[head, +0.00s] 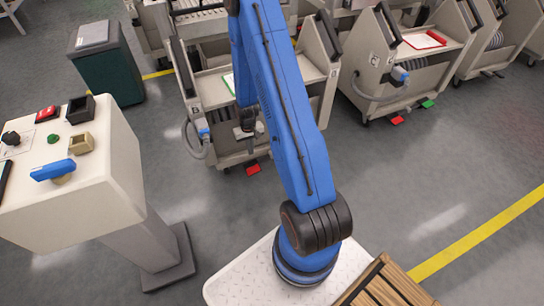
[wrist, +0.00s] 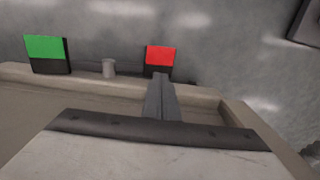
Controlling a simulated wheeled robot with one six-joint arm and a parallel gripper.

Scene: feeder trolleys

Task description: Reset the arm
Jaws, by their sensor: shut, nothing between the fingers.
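My blue arm (head: 285,100) rises from its base and bends down over trolley B (head: 315,95). My gripper (head: 248,134) hangs in front of that trolley; it also shows in the wrist view (wrist: 160,84), where its dark fingers are together with nothing held. The fingertips overlap the lower edge of a red pedal (wrist: 160,56) in the wrist view; I cannot tell the gap from that view. In the head view the red pedal (head: 252,169) is on the floor side of the trolley, below the gripper. A green pedal (wrist: 46,48) is left of the red one in the wrist view.
A white console (head: 80,215) with a red button (head: 46,113), a green button (head: 52,139) and a blue handle (head: 52,170) stands at left. A dark green bin (head: 106,75) is behind it. Trolley C (head: 375,65) stands at right. Floor lies open at lower right.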

